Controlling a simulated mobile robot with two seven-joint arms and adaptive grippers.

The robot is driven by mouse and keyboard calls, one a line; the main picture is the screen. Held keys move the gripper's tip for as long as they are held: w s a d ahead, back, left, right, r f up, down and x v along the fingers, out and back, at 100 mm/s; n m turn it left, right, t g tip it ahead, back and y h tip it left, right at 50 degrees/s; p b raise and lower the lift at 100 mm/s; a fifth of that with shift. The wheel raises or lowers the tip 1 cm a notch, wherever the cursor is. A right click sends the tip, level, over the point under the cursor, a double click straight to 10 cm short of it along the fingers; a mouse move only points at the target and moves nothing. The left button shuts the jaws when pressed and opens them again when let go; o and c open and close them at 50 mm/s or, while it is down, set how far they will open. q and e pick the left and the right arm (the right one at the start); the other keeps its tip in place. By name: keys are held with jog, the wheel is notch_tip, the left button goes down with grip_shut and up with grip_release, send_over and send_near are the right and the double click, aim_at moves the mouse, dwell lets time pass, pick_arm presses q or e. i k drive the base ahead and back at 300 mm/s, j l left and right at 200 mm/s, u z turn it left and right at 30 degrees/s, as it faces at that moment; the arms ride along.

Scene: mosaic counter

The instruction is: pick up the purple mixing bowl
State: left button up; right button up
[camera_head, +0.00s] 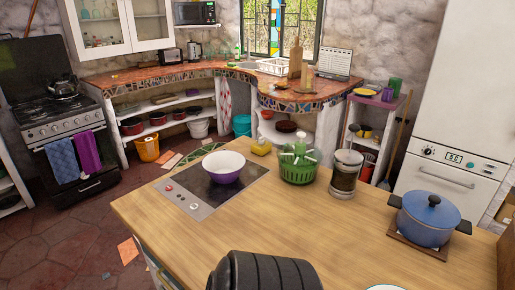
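The purple mixing bowl (225,173) stands upright on the black cooktop set into the wooden counter. Its outside is purple and its inside is white. It looks empty from here. Neither my left nor my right gripper shows a fingertip in the head view. A dark, ribbed, rounded part at the bottom edge looks like my own arm, and nothing of mine touches the bowl.
The cooktop (200,199) has knobs along its left end. A green basket (298,172) stands right of the bowl, then a glass jar (345,174). A blue pot (428,220) sits at the right. The wooden counter (300,225) is clear in front of the bowl.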

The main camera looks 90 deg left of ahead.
aim_at(224, 166)
jog(key=u, duration=1.7)
